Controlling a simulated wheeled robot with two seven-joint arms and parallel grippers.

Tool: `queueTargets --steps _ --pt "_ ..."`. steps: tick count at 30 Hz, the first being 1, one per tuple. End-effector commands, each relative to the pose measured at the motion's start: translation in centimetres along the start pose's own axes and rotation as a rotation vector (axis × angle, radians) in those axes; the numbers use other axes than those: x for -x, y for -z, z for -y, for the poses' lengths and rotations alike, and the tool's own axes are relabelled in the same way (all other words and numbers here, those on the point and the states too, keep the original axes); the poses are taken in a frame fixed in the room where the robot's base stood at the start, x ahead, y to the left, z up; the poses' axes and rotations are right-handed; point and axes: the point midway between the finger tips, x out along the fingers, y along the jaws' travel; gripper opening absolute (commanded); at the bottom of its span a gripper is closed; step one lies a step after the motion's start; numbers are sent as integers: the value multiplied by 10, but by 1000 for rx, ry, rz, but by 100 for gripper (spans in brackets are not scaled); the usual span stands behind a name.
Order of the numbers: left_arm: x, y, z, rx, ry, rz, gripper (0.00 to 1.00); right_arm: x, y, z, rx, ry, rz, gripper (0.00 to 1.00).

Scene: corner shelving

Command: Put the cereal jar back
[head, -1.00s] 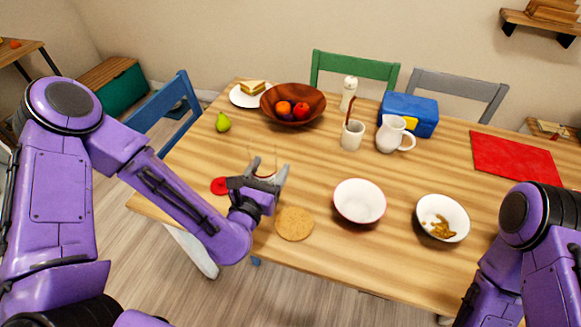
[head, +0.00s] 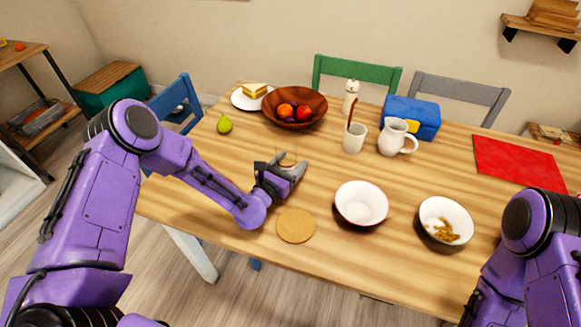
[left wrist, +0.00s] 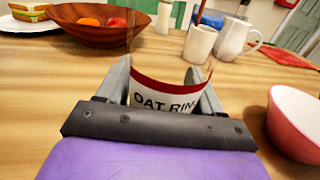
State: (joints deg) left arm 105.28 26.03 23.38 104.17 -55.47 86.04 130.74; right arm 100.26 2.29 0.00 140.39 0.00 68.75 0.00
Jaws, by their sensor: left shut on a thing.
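The cereal jar is clear, with a white label (left wrist: 165,94) reading "OAT RIN..." and a red band in the left wrist view. My left gripper (head: 285,168) is shut on the jar, with a finger on each side of the label. In the head view the fingers mostly hide the jar, and only a faint clear part shows behind them. I cannot tell whether it touches the table. A white bowl (head: 443,219) at the right holds brown cereal pieces. My right gripper is out of view.
The wooden table (head: 330,155) holds a cork mat (head: 295,226) and an empty bowl (head: 361,203) near the front. A fruit bowl (head: 293,105), a mug (head: 354,138), a pitcher (head: 395,136) and a blue box (head: 411,116) stand behind. A shelf unit (head: 30,75) is at far left.

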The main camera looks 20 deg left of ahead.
Motion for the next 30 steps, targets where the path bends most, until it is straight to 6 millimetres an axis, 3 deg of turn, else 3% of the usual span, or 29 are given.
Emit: queueTargets --steps 4,28,29,30 --pt "1 20 2 1 2 -1 20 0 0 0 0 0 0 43" --pt "2 37 3 2 4 -8 20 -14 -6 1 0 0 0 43" --pt "3 38 3 1 5 -10 73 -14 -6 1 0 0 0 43" --pt "3 38 4 1 5 -11 86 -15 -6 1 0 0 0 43"
